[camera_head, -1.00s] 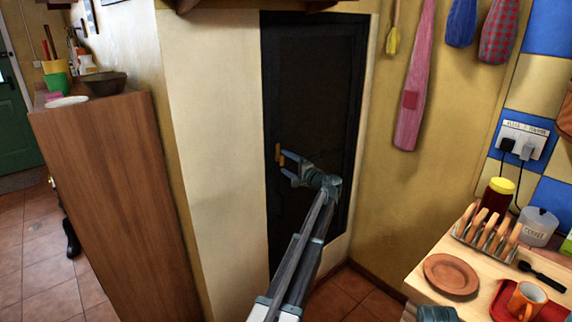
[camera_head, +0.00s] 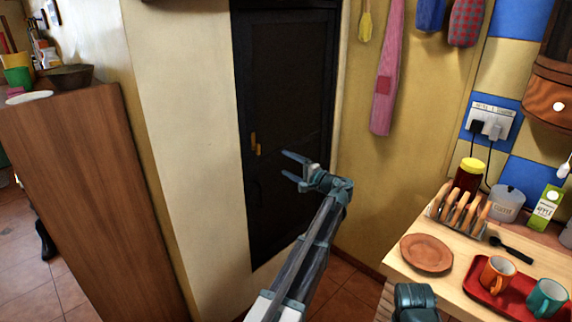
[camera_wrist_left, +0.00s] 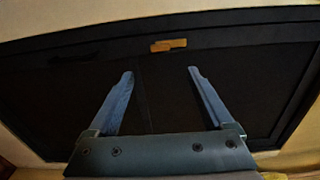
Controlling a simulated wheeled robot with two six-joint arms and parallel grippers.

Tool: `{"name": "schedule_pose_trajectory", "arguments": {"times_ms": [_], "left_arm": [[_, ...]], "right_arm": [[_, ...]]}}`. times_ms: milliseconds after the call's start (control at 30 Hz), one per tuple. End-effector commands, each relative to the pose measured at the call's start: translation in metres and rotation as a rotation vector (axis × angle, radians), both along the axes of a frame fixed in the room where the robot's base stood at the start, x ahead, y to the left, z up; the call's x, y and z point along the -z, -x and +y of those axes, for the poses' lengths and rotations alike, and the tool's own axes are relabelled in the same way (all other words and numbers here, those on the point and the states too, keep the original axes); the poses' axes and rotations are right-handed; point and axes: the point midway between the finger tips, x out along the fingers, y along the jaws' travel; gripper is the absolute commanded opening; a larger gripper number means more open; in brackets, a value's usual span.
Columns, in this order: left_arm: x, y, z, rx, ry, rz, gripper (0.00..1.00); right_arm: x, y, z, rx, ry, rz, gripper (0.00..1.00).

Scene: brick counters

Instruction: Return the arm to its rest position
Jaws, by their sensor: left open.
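My left gripper (camera_head: 291,168) is open and empty in front of a dark door (camera_head: 290,80) set in a cream wall. Its fingers point left, towards the door's small orange-brown handle (camera_head: 256,143), and stand apart from it. In the left wrist view the two blue fingers (camera_wrist_left: 160,78) are spread wide with nothing between them. The handle also shows there beyond the fingertips (camera_wrist_left: 168,45). The door looks closed. A dark teal part of my right arm shows at the bottom edge of the head view; its fingers cannot be made out.
At the right, a wooden counter (camera_head: 455,262) holds a brown plate (camera_head: 427,252), a toast rack (camera_head: 461,211), a jar (camera_head: 469,175) and a red tray (camera_head: 490,294) with mugs. A tall wooden cabinet (camera_head: 85,190) stands at the left. Cloth items hang on the right wall.

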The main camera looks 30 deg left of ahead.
Motion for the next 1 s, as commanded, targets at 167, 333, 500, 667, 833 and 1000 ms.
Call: {"name": "schedule_pose_trajectory", "arguments": {"times_ms": [167, 333, 500, 667, 833, 1000], "left_arm": [[0.0, 0.0, 0.0, 0.0, 0.0, 0.0, 0.85], [0.0, -0.003, 0.008, 0.0, 0.0, 0.0, 0.85], [0.0, -0.012, 0.034, -0.002, 0.0, 0.0, 0.85], [0.0, -0.021, 0.063, -0.003, 0.0, 0.0, 0.85], [0.0, -0.031, 0.093, -0.003, 0.0, -0.001, 0.85], [0.0, -0.037, 0.115, -0.002, 0.0, -0.001, 0.85]], "right_arm": [[0.0, 0.0, 0.0, 0.0, 0.0, 0.0, 0.97], [0.0, 0.0, 0.0, 0.0, 0.0, 0.0, 0.97], [0.0, 0.0, 0.0, 0.0, 0.0, 0.0, 0.97], [0.0, 0.0, 0.0, 0.0, 0.0, 0.0, 0.97], [0.0, 0.0, 0.0, 0.0, 0.0, 0.0, 0.97], [0.0, 0.0, 0.0, 0.0, 0.0, 0.0, 0.97]]}}
